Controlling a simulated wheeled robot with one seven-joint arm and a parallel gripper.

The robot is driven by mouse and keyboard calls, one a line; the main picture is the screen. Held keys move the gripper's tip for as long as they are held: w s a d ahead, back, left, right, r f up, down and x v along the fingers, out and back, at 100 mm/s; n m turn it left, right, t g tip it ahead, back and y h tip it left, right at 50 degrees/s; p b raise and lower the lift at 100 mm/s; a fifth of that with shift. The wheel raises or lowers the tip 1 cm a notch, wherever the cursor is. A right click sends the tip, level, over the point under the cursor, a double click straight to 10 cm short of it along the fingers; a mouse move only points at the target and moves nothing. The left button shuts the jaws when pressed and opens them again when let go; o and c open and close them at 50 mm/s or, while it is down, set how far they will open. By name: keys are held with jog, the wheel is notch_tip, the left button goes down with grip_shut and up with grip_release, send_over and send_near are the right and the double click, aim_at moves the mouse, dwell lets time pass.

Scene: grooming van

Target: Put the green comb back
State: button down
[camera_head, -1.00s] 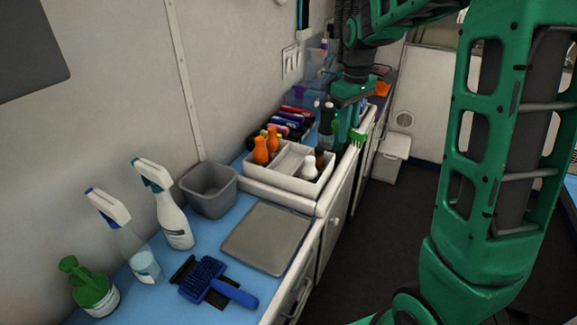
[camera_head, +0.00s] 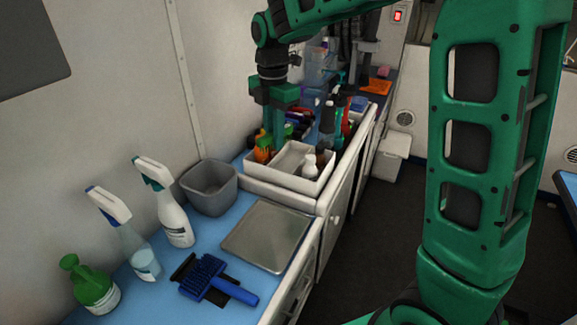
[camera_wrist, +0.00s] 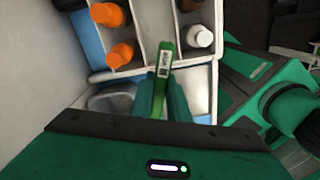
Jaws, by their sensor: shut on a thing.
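My gripper (camera_head: 277,138) is shut on the green comb (camera_head: 291,131), over the white divided caddy (camera_head: 290,184) on the counter. In the wrist view, the comb (camera_wrist: 166,58) sticks out from between the fingertips (camera_wrist: 163,92), with a small barcode label on it. There it overlaps an empty-looking middle compartment of the caddy (camera_wrist: 143,25). Orange-topped bottles (camera_wrist: 120,54) stand in compartments to its left and a white-capped bottle (camera_wrist: 200,37) to its right. I cannot tell the comb's exact height above the caddy.
A grey bin (camera_head: 208,187), a flat metal tray (camera_head: 266,236), a blue brush (camera_head: 205,275) and spray bottles (camera_head: 172,212) stand or lie on the near blue counter. Dark and red bottles (camera_head: 328,119) stand behind the caddy. The wall is close on the left.

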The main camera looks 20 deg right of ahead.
aim_at(259, 140)
jog(key=a+n, duration=0.3)
jog(key=a, duration=0.1)
jog(key=shift+s+n, duration=0.4)
jog(key=w+d+f, duration=0.1)
jog(key=d+f, duration=0.1)
jog(key=d, duration=0.1)
jog(key=w+d+f, duration=0.2)
jog(key=d, duration=0.1)
jog(key=w+d+f, duration=0.2)
jog(key=d, duration=0.1)
jog(key=shift+w+d+f, duration=0.25)
jog(key=shift+d+f, duration=0.1)
jog(key=shift+f, duration=2.05)
jog(key=shift+f, duration=0.2)
jog(key=c, duration=1.7)
grip_release()
jog(key=shift+d, duration=0.1)
jog(key=shift+s, duration=0.1)
